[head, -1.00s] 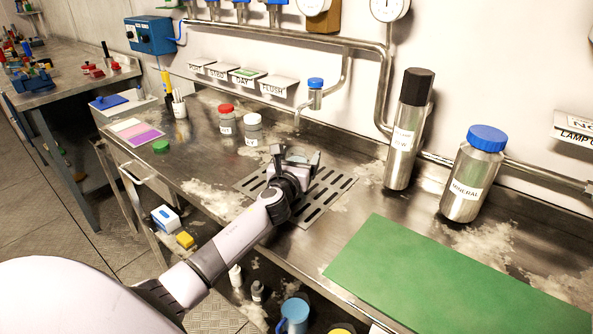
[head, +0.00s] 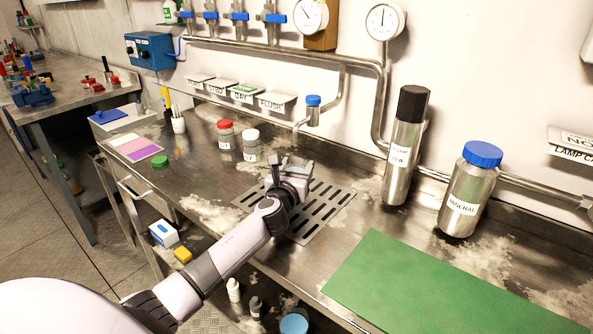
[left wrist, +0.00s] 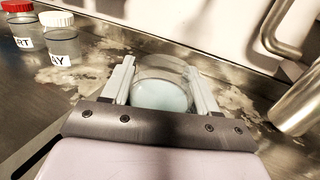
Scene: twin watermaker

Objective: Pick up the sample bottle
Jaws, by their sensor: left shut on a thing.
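My left gripper (head: 290,166) is over the slotted drain grate (head: 328,210) on the steel bench. In the left wrist view its two pale fingers stand on either side of a clear round bottle (left wrist: 162,94), and they are shut on it. The bottle holds a pale bluish content, and its round upper edge shows between the fingers. In the head view the gripper hides most or all of this bottle. I cannot tell if its base touches the grate. My right gripper is not in view.
Red-capped (head: 225,134) and white-capped (head: 251,146) jars stand left of the gripper. A blue-topped spout fitting (head: 313,112) is behind it. A tall black-topped cylinder (head: 405,148) and a blue-capped mineral bottle (head: 467,192) stand right. A green mat (head: 440,285) lies in front.

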